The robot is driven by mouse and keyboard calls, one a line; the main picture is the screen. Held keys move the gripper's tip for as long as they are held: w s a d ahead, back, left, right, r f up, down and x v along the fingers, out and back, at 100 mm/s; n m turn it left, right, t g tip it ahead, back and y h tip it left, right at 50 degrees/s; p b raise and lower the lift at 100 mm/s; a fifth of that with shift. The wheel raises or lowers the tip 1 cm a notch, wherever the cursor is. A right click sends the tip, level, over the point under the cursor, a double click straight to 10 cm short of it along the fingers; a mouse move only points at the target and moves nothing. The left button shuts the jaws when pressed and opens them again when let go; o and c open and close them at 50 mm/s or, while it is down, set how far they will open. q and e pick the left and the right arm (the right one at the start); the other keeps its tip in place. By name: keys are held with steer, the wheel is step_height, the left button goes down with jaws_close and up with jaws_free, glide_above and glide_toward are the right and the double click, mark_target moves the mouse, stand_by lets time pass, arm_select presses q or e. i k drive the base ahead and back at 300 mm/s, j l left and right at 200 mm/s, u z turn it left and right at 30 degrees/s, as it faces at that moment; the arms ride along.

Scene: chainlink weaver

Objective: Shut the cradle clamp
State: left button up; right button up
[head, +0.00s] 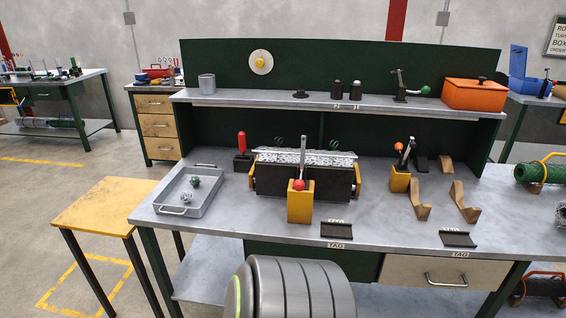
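A dark cradle (290,186) with yellow end pieces sits mid-bench, with a silvery mesh piece (280,156) along its top. In front of it stands a yellow clamp block (300,208) with a red ball knob (299,185) at its top. A grey metal bar (303,155) rises behind the knob, across the front of the mesh. I cannot tell whether this clamp is open or shut. Neither of my grippers is in view.
A metal tray (190,207) holding small balls lies at the left, near a red-handled tool (241,145). Wooden brackets (464,202) and dark tag plates (337,230) lie at the right and front. An orange box (474,95) stands on the shelf.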

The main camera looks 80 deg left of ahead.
mark_target(299, 185)
steer(key=u, duration=2.55)
